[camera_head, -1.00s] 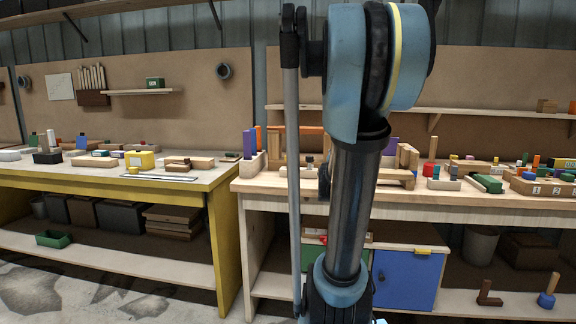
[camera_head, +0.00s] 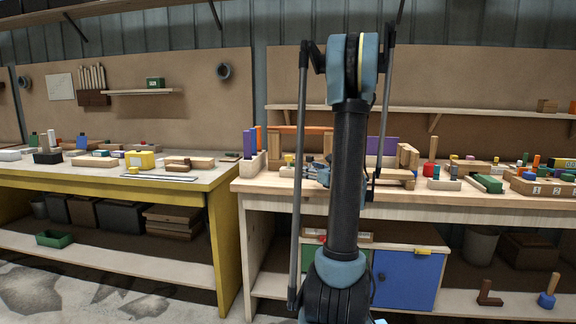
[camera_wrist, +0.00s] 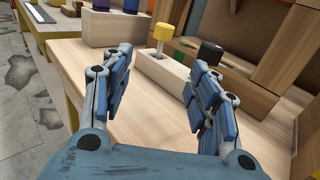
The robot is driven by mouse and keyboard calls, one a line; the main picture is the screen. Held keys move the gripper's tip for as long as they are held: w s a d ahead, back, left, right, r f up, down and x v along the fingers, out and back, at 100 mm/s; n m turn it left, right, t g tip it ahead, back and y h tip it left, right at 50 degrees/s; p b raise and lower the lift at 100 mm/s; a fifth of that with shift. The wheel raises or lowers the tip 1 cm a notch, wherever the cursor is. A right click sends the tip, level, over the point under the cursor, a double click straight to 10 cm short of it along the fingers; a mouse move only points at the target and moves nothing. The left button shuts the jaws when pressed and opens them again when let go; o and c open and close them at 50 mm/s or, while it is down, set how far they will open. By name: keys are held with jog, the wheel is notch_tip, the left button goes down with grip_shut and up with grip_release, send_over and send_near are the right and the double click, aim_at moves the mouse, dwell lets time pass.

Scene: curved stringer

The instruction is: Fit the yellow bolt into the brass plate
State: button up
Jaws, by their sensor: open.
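The yellow bolt (camera_wrist: 163,36) stands upright in a pale wooden block (camera_wrist: 165,78) in the wrist view, its yellow head on a thin pale shank. It also shows small in the head view (camera_head: 289,159). My gripper (camera_wrist: 155,57) is open, its two blue fingers spread apart in front of the block, with nothing between them touching the bolt. In the head view my gripper (camera_head: 318,173) is low over the right bench, partly hidden by my arm. I cannot pick out the brass plate in either view.
A black-headed piece (camera_wrist: 209,50) stands at the block's right end. Wooden framing (camera_wrist: 262,45) rises behind and right. Bare bench top (camera_wrist: 150,115) lies between my fingers. Several blocks and trays crowd the bench's right side, including a numbered tray (camera_head: 541,188).

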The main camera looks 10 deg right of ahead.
aim_at(289, 162)
jog(key=x, duration=1.1)
jog(key=shift+w+a, duration=0.1)
jog(key=shift+w, duration=0.05)
jog(key=shift+d+x, duration=0.15)
jog(key=shift+x, duration=1.2)
jog(key=shift+d+x, duration=0.1)
jog(key=shift+x, duration=1.3)
jog(key=shift+c, duration=0.5)
grip_shut()
